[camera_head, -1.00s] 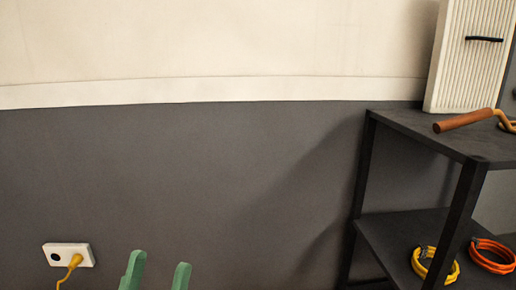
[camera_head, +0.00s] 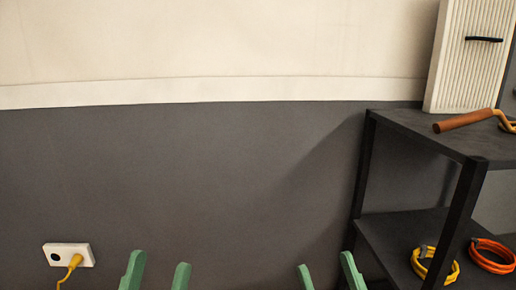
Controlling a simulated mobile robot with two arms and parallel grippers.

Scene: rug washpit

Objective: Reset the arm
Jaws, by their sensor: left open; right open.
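My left gripper (camera_head: 156,272) shows at the bottom edge, left of the middle, as two green fingers standing apart. It is open with nothing between its fingers. My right gripper (camera_head: 327,273) shows at the bottom edge, right of the middle, also as two green fingers apart. It is open and empty, and its right finger is close to the shelf's left leg in the picture. The rest of both grippers and my arms are below the frame.
A dark shelf (camera_head: 400,222) stands at the right. It bears a ribbed white panel (camera_head: 468,58), a tool with a brown handle (camera_head: 464,121), a yellow coil (camera_head: 428,270) and an orange coil (camera_head: 488,262). A white wall socket (camera_head: 56,249) holds a yellow plug (camera_head: 74,262).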

